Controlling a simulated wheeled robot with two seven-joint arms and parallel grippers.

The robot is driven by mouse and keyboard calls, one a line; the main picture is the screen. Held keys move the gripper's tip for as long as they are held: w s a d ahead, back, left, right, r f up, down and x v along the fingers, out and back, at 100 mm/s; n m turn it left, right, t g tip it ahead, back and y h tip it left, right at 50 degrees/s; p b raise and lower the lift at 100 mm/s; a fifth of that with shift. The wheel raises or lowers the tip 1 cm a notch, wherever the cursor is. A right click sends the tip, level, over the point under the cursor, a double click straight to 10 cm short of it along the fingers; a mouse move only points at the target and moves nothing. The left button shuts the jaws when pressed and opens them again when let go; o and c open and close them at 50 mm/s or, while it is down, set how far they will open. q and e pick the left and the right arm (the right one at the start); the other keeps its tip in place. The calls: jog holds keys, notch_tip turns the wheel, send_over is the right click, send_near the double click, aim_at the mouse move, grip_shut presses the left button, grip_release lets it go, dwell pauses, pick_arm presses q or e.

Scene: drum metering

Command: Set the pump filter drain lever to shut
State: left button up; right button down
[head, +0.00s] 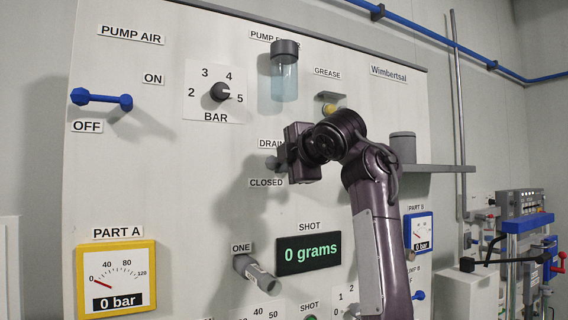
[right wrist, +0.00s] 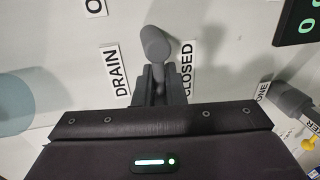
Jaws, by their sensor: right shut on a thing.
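The drain lever (head: 271,163) is a small grey handle on the light panel, between the DRAIN label (head: 270,143) and the CLOSED label (head: 266,183). In the right wrist view its rounded grey end (right wrist: 156,44) sticks out beyond the fingers, between the same two labels. My right gripper (right wrist: 158,84) is shut on the lever; in the head view the gripper (head: 284,160) reaches it from the right. The gripper hides part of the lever, so its exact angle is hard to tell. The clear pump filter bowl (head: 284,80) with a dark cap hangs above. My left gripper is not in view.
A yellow grease fitting (head: 328,109) sits just above my right wrist. A grey shelf (head: 436,168) with a grey cylinder (head: 403,147) juts out at right. The SHOT display (head: 309,253) reads 0 grams below. A blue PUMP AIR lever (head: 101,98) is at left.

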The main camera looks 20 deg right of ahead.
jog(key=shift+a, duration=0.1)
jog(key=c, duration=1.7)
grip_release()
jog(key=shift+o, duration=0.3)
jog(key=shift+w+a, duration=0.1)
jog(key=b+v, duration=0.4)
jog(key=v, duration=0.3)
jog(key=shift+s, duration=0.4)
